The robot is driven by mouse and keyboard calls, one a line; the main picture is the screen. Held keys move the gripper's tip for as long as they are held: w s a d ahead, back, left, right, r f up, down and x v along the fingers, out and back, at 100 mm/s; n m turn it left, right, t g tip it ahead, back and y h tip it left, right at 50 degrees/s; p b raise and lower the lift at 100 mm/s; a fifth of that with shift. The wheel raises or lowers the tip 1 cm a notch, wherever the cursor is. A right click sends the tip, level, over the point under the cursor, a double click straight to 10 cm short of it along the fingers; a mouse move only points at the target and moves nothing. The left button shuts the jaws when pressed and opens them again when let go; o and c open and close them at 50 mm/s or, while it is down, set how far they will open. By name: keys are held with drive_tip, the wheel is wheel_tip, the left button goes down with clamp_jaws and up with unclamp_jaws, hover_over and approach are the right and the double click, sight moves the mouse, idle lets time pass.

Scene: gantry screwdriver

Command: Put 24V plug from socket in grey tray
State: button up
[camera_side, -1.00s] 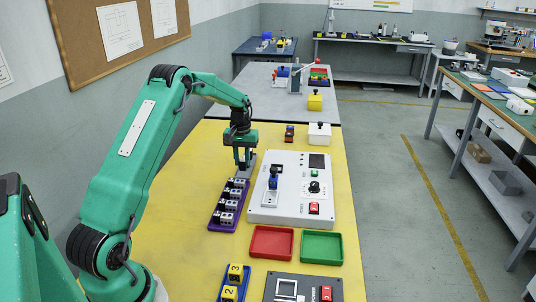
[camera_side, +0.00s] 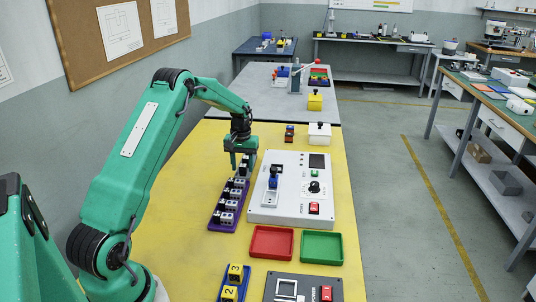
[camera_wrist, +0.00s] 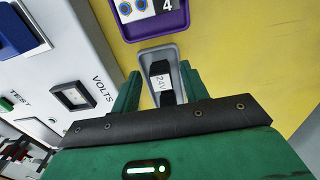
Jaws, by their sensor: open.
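The black 24V plug (camera_wrist: 160,83), with a white "24V" label, is in the grey tray (camera_wrist: 147,53) in the wrist view. My gripper (camera_wrist: 160,83) is open, with one green finger on each side of the plug and a gap showing around it. Part of the plug and the tray's near side are hidden by my gripper. In the side view my gripper (camera_side: 241,161) is low over the far end of the purple rack (camera_side: 212,224), beside the white panel (camera_side: 283,215); the tray is mostly hidden there.
The purple rack holds several numbered sockets. A blue-handled part (camera_side: 273,178) stands on the panel close to my gripper's right. Red (camera_side: 272,254) and green (camera_side: 321,259) trays lie nearer the front. Yellow table is bare left of the rack.

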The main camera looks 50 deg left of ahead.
sight(243, 166)
drive_tip(key=shift+r, duration=0.15)
wheel_tip(243, 166, up, 12)
idle(0.7)
idle(0.5)
